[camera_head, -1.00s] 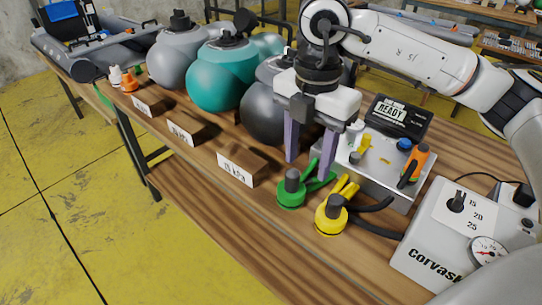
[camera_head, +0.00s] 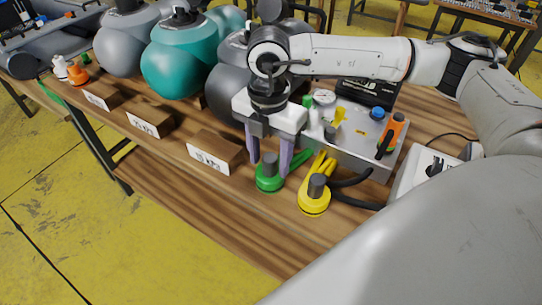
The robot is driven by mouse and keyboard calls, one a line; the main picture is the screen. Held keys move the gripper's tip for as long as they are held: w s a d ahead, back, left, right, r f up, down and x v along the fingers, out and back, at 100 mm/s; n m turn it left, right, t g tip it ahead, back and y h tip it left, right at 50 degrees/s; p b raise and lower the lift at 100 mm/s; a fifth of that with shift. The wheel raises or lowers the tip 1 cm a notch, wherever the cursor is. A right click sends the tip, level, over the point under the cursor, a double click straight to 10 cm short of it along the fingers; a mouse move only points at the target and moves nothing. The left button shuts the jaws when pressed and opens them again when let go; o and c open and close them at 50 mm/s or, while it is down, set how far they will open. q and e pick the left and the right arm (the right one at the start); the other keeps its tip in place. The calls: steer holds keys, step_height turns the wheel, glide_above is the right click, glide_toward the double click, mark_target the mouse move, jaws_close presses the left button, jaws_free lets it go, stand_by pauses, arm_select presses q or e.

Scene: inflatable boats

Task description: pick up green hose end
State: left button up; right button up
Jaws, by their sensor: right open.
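The green hose end (camera_head: 268,183) is a round green cap with a dark grey stub on top. It stands on the wooden table near its front edge, with a green part reaching back to the right. My right gripper (camera_head: 268,170) points down at it, open, with one purple finger on each side of the dark stub. I cannot tell whether the fingers touch it. My left gripper does not show.
A yellow hose end (camera_head: 314,200) with a black hose stands close on the right. A grey metal box (camera_head: 365,150) with tools is behind it. Grey and teal rounded bodies (camera_head: 188,62) and wooden blocks with labels (camera_head: 215,152) line the table to the left.

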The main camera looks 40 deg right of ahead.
steer(key=shift+f, duration=0.25)
steer(key=c, duration=1.2)
